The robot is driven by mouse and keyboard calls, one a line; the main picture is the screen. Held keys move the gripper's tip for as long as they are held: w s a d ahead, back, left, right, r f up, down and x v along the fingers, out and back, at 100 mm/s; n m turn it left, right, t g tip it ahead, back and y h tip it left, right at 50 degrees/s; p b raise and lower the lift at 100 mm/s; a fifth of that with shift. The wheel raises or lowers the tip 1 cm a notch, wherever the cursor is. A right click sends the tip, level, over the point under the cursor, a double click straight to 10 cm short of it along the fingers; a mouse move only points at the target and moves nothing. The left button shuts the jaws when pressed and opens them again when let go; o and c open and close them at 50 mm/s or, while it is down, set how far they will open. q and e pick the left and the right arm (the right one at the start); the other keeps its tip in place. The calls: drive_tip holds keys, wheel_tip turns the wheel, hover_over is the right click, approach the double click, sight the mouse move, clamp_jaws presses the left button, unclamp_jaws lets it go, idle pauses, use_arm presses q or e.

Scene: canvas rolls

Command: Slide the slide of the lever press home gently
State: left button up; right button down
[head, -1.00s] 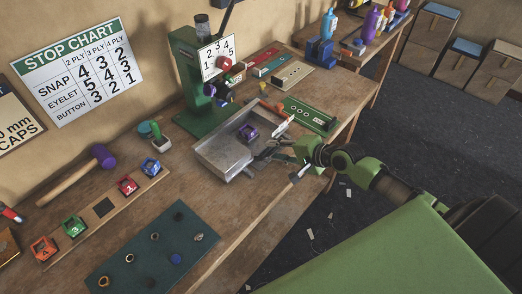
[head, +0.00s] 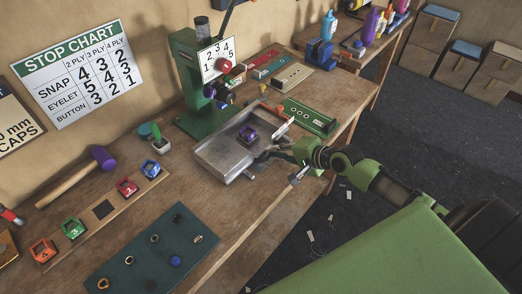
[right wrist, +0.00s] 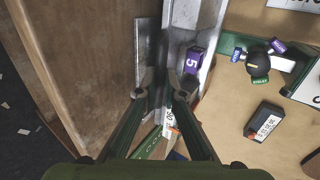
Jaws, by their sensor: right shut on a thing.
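The green lever press (head: 190,75) stands at the back of the bench with a number card on its front. A grey metal tray (head: 212,163), which looks like its slide, sticks out in front of the press toward my right arm. A purple block marked 5 (right wrist: 193,61) sits in it and also shows in the head view (head: 248,133). My right gripper (head: 262,158) is shut on the slide at its near right side. In the right wrist view the fingertips (right wrist: 159,82) are at the metal edge; the exact contact is partly hidden. My left gripper is out of view.
A green block with holes (head: 308,117) lies right of the slide. A rack with coloured dies (head: 103,208) and a dark green mat (head: 135,262) lie to the left. The bench's front edge passes just under my right arm.

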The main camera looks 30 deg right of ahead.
sight(252, 135)
drive_tip(key=shift+w+a, duration=0.35)
drive_tip(key=shift+w, duration=0.55)
drive_tip(key=shift+w+a, duration=0.4)
drive_tip(key=shift+w, duration=0.45)
drive_tip(key=shift+w+a, duration=0.35)
drive_tip(key=shift+w, duration=0.55)
drive_tip(key=shift+w+a, duration=0.3)
drive_tip(key=shift+w, duration=0.45)
drive_tip(key=shift+w+a, duration=0.3)
drive_tip(key=shift+w, duration=0.4)
drive_tip(key=shift+w+a+b, duration=0.2)
drive_tip(key=shift+w+a, duration=0.1)
drive_tip(key=shift+w, duration=0.35)
drive_tip(key=shift+w+a+b, duration=0.15)
drive_tip(key=shift+w+a, duration=0.1)
drive_tip(key=shift+w, duration=0.4)
drive_tip(key=c, duration=2.4)
unclamp_jaws()
drive_tip(key=o, duration=0.4)
drive_tip(key=shift+c, duration=0.2)
drive_tip(key=shift+s+d, duration=0.1)
drive_tip(key=shift+s, duration=0.05)
